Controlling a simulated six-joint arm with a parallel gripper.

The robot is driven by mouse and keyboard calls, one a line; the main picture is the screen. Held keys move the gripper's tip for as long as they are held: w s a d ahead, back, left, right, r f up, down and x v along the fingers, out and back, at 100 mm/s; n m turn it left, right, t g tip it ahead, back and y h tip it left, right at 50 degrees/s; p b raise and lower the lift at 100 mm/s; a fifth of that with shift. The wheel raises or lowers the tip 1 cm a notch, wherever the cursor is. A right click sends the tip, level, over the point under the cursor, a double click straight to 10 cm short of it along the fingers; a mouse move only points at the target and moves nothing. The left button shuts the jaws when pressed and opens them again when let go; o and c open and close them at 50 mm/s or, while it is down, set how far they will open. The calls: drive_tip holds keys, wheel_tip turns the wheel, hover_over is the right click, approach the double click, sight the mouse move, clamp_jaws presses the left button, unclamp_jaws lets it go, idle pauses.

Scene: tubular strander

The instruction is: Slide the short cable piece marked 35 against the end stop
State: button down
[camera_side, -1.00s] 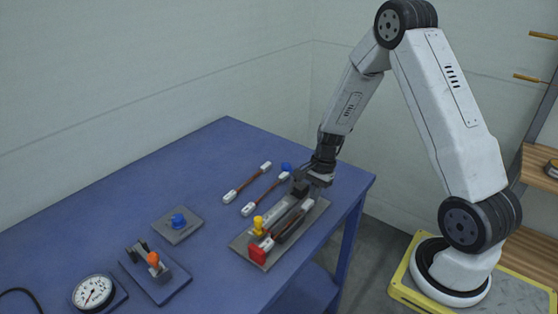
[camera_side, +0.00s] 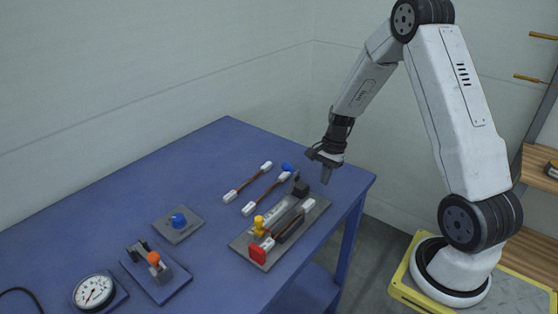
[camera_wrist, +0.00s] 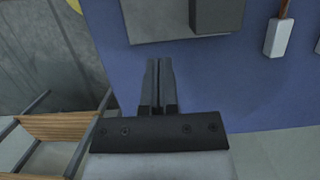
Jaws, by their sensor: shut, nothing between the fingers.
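A short brown cable piece with white ends (camera_side: 289,225) lies in the fixture on a grey plate (camera_side: 245,243). Its near end is close to a red block (camera_side: 257,254), which looks like the end stop; I cannot tell whether they touch. No number is readable. My gripper (camera_side: 326,181) is shut and empty, raised above the far right end of the plate, apart from the cable. In the wrist view my fingers (camera_wrist: 159,64) are together over blue tabletop, beside the plate edge (camera_wrist: 150,28) and a dark block (camera_wrist: 215,14).
A yellow knob (camera_side: 259,224) stands beside the red block. Two loose cable pieces (camera_side: 247,183) (camera_side: 266,194) and a blue knob (camera_side: 287,167) lie behind the plate.

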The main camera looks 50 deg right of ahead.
drive_tip(key=v, duration=0.6)
drive_tip(key=shift+d+r, duration=0.15)
drive_tip(key=shift+r, duration=0.05)
